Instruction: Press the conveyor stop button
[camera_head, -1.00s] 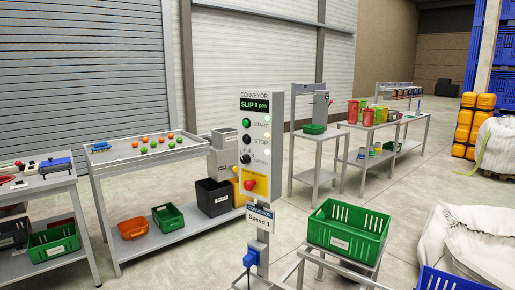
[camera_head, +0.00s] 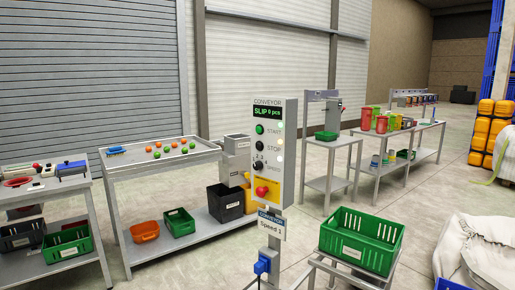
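The conveyor control panel (camera_head: 287,150) stands upright on a post in the middle of the head view. Its lit display reads "SLIP 0 pcs". Below it are a green button labelled START (camera_head: 259,129) and a black button labelled STOP (camera_head: 260,145). Under these sit a black speed knob (camera_head: 258,166) and a large red button (camera_head: 262,191) on a yellow plate. A sign on the post reads "Conveyor Speed 1". Neither of my grippers shows in the head view.
A sorting table (camera_head: 140,167) with small orange and green balls stands behind left. A green crate (camera_head: 362,238) sits on a stand in the right foreground. A tool table (camera_head: 85,185) is at far left. Bare floor lies between the panel and the back tables.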

